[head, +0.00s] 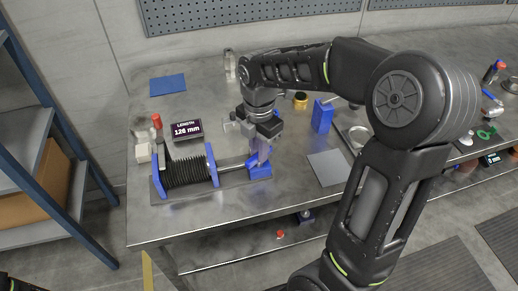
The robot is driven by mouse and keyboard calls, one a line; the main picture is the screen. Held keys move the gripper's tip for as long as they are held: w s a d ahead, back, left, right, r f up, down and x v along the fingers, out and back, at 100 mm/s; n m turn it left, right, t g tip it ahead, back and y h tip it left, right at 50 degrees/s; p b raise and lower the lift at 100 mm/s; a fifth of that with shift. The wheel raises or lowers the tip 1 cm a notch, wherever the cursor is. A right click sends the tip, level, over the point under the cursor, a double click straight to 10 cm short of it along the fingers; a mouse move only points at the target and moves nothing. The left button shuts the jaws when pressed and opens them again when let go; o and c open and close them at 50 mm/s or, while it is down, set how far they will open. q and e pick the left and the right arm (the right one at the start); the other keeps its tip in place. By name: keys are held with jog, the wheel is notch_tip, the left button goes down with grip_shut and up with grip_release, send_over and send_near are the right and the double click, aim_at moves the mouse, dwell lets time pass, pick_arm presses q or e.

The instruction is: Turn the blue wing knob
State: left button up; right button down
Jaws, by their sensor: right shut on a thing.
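A bellows device with black pleats (187,172) lies between blue end plates on a dark base on the metal table. A rod runs from it to a blue block at its right end. The blue wing knob (252,163) is at this end, mostly hidden by my gripper. My right gripper (261,158) reaches down from above and is shut on the knob. The exact grip on its wings is too small to make out. A dark display (187,129) behind the bellows reads "LENGTH 126 mm".
A blue mat (168,85) lies at the back left. A red-capped item (156,122) stands behind the bellows. A blue holder (322,115) and a grey plate (327,168) are right of my gripper. A blue shelf frame (52,122) stands left of the table.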

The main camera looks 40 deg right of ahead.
jog(key=shift+n, duration=0.6)
jog(key=c, duration=1.4)
grip_release()
jog(key=shift+o, duration=0.2)
notch_tip(320, 180, up, 8)
jog(key=shift+f, duration=0.1)
